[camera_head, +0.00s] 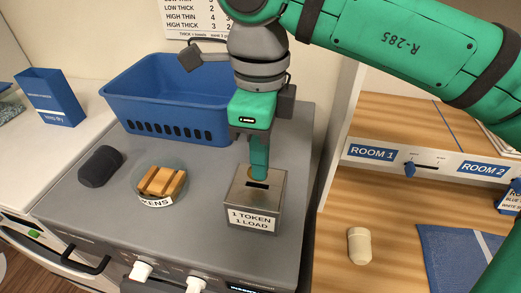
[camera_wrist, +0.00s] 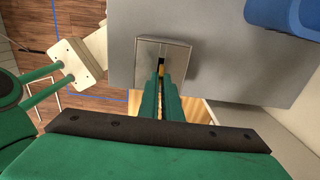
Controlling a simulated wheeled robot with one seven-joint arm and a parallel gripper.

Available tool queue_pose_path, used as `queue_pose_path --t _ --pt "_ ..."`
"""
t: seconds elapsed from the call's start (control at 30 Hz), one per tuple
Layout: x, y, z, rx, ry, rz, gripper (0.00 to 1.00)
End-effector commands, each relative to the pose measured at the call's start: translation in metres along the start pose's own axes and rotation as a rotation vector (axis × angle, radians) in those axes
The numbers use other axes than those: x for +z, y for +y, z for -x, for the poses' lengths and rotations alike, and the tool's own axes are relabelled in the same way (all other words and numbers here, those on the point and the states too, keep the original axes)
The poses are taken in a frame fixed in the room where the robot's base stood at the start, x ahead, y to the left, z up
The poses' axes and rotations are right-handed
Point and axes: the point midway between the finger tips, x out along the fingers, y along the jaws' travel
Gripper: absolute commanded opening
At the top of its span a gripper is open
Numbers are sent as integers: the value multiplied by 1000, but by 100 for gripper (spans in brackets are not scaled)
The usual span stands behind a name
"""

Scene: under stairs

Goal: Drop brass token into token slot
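The metal token box (camera_head: 238,200), labelled "1 TOKEN 1 LOAD", stands on the grey machine top. It has a dark slot (camera_head: 257,185) in its top; the box also shows in the wrist view (camera_wrist: 180,50). My gripper (camera_head: 258,172) points down just above the slot, its fingers close together. A small brass token (camera_wrist: 162,70) shows between the fingertips in the wrist view, at the slot. The fingers hide most of the token, and I cannot tell whether its lower edge is inside the slot.
A blue basket (camera_head: 165,85) stands behind, a dark rounded object (camera_head: 100,166) at left. A wooden desk (camera_head: 335,225) with a cream cup-like object (camera_head: 359,246) lies right.

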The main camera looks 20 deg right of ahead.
Motion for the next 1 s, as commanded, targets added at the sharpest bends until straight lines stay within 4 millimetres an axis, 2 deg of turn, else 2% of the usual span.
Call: queue_pose_path --t 1.0 --pt "0 0 -8 1 -1 -2 0"
